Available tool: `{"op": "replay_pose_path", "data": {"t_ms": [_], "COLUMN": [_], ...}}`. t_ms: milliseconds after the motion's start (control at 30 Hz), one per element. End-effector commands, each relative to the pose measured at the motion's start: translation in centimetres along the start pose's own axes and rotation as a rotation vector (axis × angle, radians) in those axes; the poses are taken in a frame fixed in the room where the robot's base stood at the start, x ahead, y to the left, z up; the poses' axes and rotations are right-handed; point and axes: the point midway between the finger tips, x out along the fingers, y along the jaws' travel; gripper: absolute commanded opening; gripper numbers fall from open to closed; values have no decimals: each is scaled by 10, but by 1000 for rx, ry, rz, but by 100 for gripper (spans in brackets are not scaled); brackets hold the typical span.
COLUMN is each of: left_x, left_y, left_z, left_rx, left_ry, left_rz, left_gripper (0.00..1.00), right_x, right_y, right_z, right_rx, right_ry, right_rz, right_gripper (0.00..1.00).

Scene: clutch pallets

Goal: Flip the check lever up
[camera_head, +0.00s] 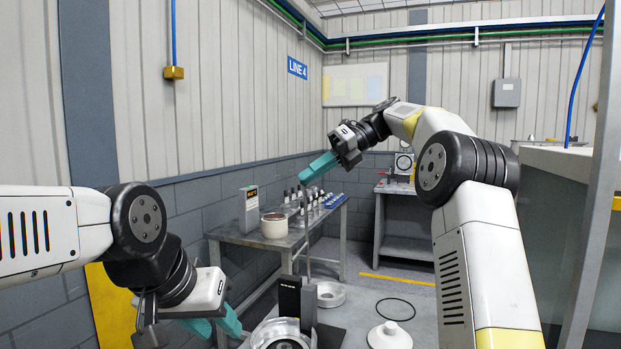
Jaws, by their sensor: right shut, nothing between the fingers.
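A thin grey upright rod (307,235), which looks like the check lever, rises beside a dark post (290,296) at the bottom middle. Next to the post is a round silver metal part (262,333), cut off by the lower edge. My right gripper (306,177) has its teal fingers shut and empty. Its tips appear at the rod's upper end; I cannot tell whether they touch. My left gripper (222,325) is low at the left of the silver part, with its teal fingers apart and nothing seen between them.
A metal side table (262,240) against the wall holds a round tin (274,226), a box (249,208) and several small bottles. A grey bench (408,246) with a gauge stands behind. A silver ring part (330,294), a black ring (396,309) and a white domed part (389,337) lie at lower right.

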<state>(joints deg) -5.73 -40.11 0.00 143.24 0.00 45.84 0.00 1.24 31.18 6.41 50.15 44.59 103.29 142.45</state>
Motion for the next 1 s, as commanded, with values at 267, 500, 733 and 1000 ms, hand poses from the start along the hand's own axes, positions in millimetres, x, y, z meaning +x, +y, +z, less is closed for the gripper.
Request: {"op": "replay_pose_path", "data": {"t_ms": [267, 500, 733, 1000], "left_x": [0, 0, 0, 0], "left_y": [0, 0, 0, 0], "left_z": [0, 0, 0, 0], "left_rx": [0, 0, 0, 0], "left_ry": [0, 0, 0, 0], "left_rz": [0, 0, 0, 0], "left_gripper": [36, 36, 36, 36], "right_x": [6, 12, 15, 16], "right_y": [41, 76, 92, 94], "right_z": [-33, -61, -74, -76], "right_rx": [1, 0, 0, 0], "right_ry": [0, 0, -1, -1], "right_rz": [-2, -1, -1, -1], "right_gripper": [0, 0, 0, 0]}}
